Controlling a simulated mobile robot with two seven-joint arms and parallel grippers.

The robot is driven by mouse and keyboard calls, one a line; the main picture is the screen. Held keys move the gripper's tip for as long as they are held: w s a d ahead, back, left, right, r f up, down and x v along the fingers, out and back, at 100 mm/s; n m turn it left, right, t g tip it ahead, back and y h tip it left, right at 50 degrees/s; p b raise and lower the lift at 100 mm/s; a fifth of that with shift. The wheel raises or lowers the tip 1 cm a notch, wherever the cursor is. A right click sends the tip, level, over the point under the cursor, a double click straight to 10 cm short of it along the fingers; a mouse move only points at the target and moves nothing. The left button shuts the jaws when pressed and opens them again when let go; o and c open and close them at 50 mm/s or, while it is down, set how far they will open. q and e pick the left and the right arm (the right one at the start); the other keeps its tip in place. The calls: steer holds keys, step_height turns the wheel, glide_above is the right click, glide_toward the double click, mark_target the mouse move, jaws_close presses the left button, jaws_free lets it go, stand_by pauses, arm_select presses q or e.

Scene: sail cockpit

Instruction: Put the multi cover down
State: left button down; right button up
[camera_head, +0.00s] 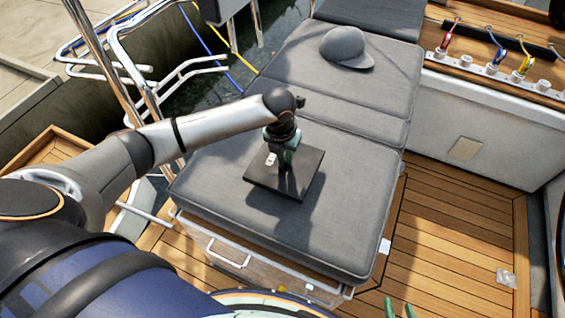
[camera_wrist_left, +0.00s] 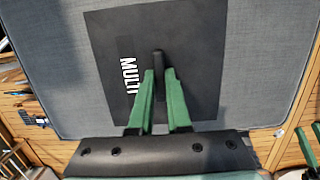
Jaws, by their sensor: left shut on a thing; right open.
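The multi cover (camera_head: 309,168) is a flat black square plate at the grey cushion's near part in the head view. In the left wrist view the cover (camera_wrist_left: 195,45) shows a white "MULTI" label and a small dark upright handle (camera_wrist_left: 158,61). My left gripper (camera_head: 287,165) is above the middle of the plate, its green fingers (camera_wrist_left: 160,75) shut on the handle. The plate looks about level and close over the cushion; I cannot tell if it touches. My right gripper (camera_head: 400,309) is open at the bottom edge, mostly cut off.
The grey cushioned bench (camera_head: 215,185) has bare room around the cover. A grey cap (camera_head: 345,47) lies further back on it. Wooden deck (camera_head: 440,235) is at right, with coloured rope clutches (camera_head: 492,62) on the far ledge. Metal rails (camera_head: 150,75) stand at left.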

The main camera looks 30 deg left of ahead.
mark_target(283, 164)
arm_select(q)
steer(key=shift+w+a+f, duration=0.1)
steer(key=shift+a+f, duration=0.1)
steer(key=shift+f, duration=0.8)
steer(key=shift+a+f, duration=0.2)
steer(key=shift+f, duration=0.75)
steer(key=shift+f, duration=0.1)
steer(key=c, duration=0.9)
jaws_free()
steer(key=r, duration=0.4)
steer(key=s+r, duration=0.1)
steer(key=r, duration=0.3)
steer(key=r+p, duration=0.1)
steer(key=r, duration=0.3)
steer(key=shift+s+r, duration=0.1)
steer(key=shift+s, duration=0.3)
steer(key=shift+d, duration=0.1)
